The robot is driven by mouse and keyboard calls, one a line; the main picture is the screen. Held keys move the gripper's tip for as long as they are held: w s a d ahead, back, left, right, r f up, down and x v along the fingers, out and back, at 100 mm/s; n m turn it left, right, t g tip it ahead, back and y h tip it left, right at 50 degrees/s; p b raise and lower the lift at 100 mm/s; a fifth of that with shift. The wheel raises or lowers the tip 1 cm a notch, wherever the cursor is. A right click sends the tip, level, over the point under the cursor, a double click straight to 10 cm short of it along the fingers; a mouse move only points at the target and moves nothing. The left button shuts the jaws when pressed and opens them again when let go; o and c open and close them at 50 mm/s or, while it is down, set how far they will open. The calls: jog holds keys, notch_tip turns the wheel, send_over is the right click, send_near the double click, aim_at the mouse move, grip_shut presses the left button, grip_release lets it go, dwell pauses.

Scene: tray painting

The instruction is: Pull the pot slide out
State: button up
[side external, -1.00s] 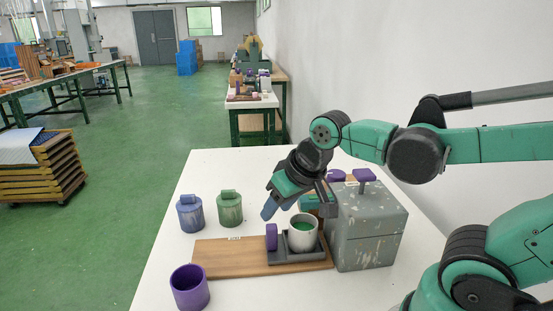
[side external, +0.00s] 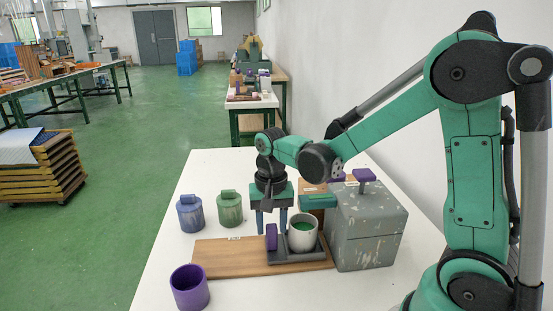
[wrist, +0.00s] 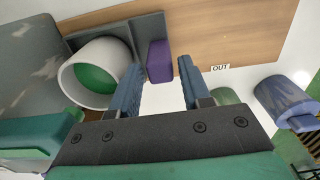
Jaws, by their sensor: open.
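The pot slide (side external: 312,256) is a dark grey tray with a raised purple handle (side external: 271,236) at its left end, lying on a wooden board (side external: 228,252). A white pot (side external: 302,238) with green paint inside stands on it, beside a grey box (side external: 368,225). My gripper (side external: 271,230) points straight down at the handle, open and empty. In the wrist view the purple handle (wrist: 160,62) appears between the two blue fingertips (wrist: 161,66), with a gap on each side. I cannot tell how far the tips reach down beside it.
An "OUT" label (wrist: 220,68) marks the board's left part, which is clear. A blue lidded jar (side external: 190,215) and a green one (side external: 230,210) stand behind it. An open purple cup (side external: 189,288) stands at the front left.

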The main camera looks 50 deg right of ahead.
jog(key=shift+f, duration=1.2)
grip_shut()
dwell(0.6)
